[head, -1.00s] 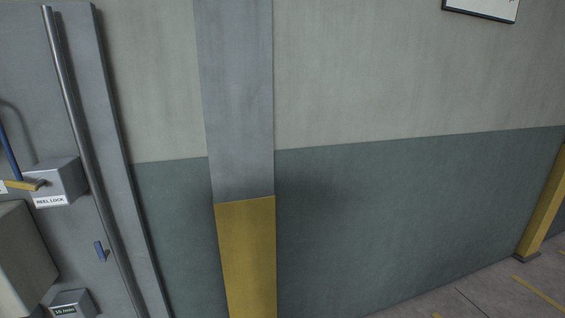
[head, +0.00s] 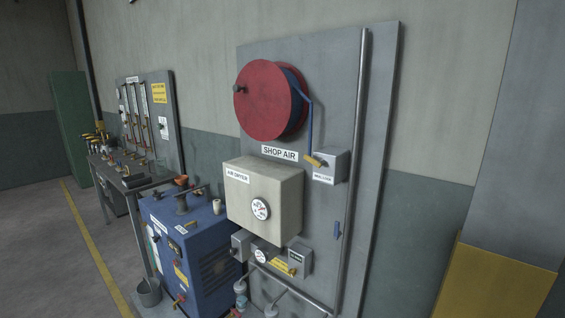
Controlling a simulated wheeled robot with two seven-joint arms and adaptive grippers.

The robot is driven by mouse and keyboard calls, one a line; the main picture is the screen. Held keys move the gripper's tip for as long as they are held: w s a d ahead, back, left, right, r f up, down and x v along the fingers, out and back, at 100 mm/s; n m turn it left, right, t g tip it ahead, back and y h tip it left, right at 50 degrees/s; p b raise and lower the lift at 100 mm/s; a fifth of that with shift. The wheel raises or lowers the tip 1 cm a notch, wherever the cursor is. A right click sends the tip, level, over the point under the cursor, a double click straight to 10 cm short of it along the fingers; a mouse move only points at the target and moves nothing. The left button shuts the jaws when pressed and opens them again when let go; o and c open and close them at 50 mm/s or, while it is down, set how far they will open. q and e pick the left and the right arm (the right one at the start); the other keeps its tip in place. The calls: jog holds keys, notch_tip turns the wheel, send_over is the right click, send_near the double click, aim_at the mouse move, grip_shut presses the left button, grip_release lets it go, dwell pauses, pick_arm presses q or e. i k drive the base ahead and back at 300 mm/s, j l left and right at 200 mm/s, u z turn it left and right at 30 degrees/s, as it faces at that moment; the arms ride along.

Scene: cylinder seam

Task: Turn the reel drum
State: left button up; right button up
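The reel drum (head: 272,98) is a large red disc with a dark blue hose wound behind it. It is mounted high on a grey wall panel, above a SHOP AIR label (head: 280,153). A small dark knob (head: 240,90) shows at the left of its face. A blue hose end runs down from the drum to a brass piece beside the grey reel lock box (head: 330,167). Neither of my grippers is in view.
Below the reel are a beige air dryer box (head: 264,196) with a gauge and a blue compressor cabinet (head: 190,250). A workbench (head: 125,180) stands further left. A vertical pipe (head: 352,170) runs along the panel's right side. Open floor (head: 50,255) lies at the left front.

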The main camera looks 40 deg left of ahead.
aim_at(263, 98)
jog(key=j+u, duration=0.15)
jog(key=u, duration=0.95)
